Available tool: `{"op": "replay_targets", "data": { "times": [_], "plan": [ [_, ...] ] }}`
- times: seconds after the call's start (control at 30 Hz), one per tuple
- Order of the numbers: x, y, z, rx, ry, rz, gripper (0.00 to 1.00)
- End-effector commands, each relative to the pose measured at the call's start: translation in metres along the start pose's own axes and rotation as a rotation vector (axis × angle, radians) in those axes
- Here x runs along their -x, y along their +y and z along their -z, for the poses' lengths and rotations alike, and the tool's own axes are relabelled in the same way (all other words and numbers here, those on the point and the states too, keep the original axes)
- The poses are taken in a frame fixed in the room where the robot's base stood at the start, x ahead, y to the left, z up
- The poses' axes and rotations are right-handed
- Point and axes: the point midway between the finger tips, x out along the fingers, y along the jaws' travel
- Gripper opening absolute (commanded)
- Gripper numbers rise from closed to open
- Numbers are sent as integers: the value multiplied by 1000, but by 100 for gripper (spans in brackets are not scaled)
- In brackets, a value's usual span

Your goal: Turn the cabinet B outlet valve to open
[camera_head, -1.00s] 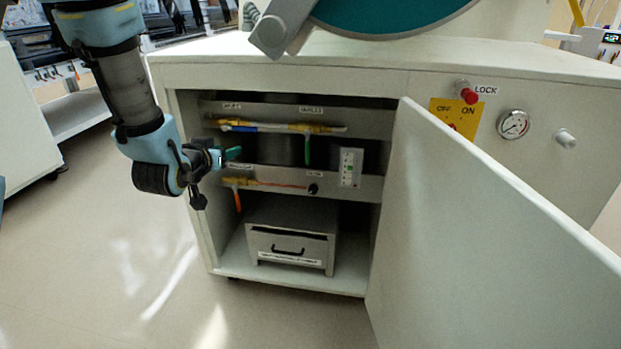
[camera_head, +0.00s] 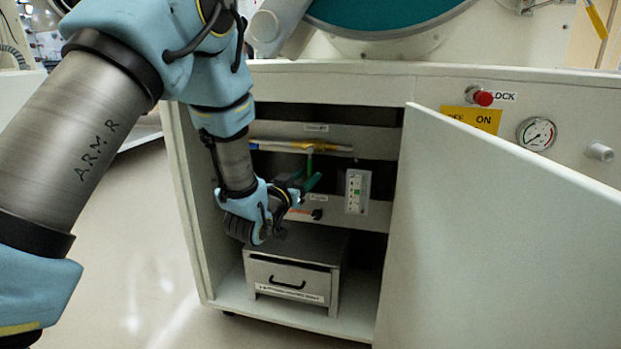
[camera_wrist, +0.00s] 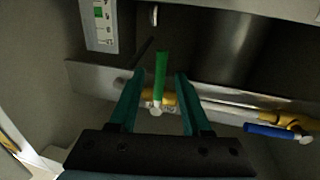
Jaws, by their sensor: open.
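Inside the open cabinet, an upper pipe (camera_head: 335,147) carries a yellow valve with a green handle (camera_head: 309,157). The handle hangs down, crosswise to the pipe. In the wrist view, the green handle (camera_wrist: 160,75) stands between the two teal fingers of my gripper (camera_wrist: 157,88), with a gap on each side. My gripper also shows in the head view (camera_head: 306,183), open, just below the upper pipe. A blue handle (camera_wrist: 270,131) on a second yellow valve lies roughly along the pipe. The labels are too small to read, so I cannot tell which valve is the outlet.
The cabinet door (camera_head: 500,220) stands open at the right. A white indicator panel (camera_head: 356,191) is right of the gripper. A lower pipe (camera_head: 300,213) is partly hidden by my arm. A drawer box (camera_head: 290,279) sits on the cabinet floor. A red knob (camera_head: 483,98) and gauge (camera_head: 537,133) are on the front.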

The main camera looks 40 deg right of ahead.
Motion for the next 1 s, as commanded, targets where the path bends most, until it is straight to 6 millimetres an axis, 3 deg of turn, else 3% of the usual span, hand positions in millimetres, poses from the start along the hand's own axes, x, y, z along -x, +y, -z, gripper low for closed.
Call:
{"op": "replay_targets", "data": {
  "times": [0.2,0.57,1.0],
  "plan": [
    [-24,0,-1,0,0,-1,48],
    [-29,0,0,1,-1,0,48],
    [-29,0,0,1,-1,0,0]
  ]
}}
